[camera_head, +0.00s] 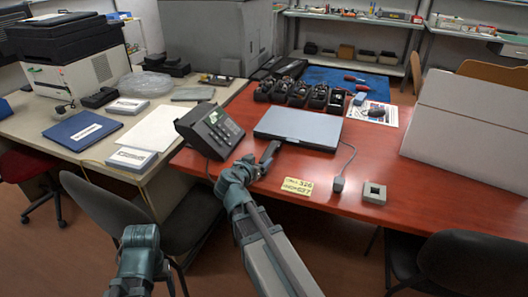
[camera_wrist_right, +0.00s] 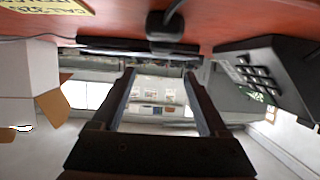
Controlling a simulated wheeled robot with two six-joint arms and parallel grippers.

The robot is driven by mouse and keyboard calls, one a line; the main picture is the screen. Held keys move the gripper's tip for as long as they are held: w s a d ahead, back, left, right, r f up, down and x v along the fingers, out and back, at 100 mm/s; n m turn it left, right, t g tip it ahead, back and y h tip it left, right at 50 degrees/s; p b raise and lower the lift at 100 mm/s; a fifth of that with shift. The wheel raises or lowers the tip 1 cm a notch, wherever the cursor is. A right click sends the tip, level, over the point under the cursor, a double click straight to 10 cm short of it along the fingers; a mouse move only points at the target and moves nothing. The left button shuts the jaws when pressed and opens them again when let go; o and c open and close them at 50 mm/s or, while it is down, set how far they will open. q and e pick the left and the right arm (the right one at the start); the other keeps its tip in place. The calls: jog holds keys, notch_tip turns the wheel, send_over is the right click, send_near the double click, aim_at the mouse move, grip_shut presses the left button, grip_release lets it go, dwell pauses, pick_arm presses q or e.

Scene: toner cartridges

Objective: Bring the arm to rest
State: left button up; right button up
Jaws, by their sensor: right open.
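My right gripper (camera_head: 268,155) reaches in over the front edge of the red-brown table, between the desk phone (camera_head: 210,130) and the closed grey laptop (camera_head: 299,126). In the right wrist view its two dark fingers (camera_wrist_right: 160,95) stand apart with nothing held between them. That view looks upside down, with the phone (camera_wrist_right: 270,75) at the right and the yellow note (camera_wrist_right: 45,5) at the upper left. Part of my left arm (camera_head: 138,250) shows at the bottom left of the head view; its gripper cannot be seen.
Several black cartridges (camera_head: 297,93) stand in a row behind the laptop. A yellow note (camera_head: 297,187), a small grey block (camera_head: 374,193) and a cabled grey device (camera_head: 338,184) lie near the front edge. A large white box (camera_head: 465,125) stands right. Dark chairs (camera_head: 200,225) stand in front.

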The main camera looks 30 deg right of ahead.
jog(key=shift+p+v, duration=0.5)
jog(key=shift+v, duration=1.7)
jog(key=s+a+r+n+g+y+p, duration=0.2)
jog(key=s+a+n+g+y+p, duration=0.2)
jog(key=a, duration=0.9)
jog(key=s+a+r+n+g+y+p, duration=0.2)
jog(key=s+a+n+g+y+p, duration=0.3)
jog(key=s+a+n+p, duration=0.4)
jog(key=s+a+p, duration=0.4)
jog(key=s+p, duration=0.1)
jog(key=p, duration=0.1)
jog(key=shift+r+n, duration=0.3)
jog(key=shift+n, duration=0.1)
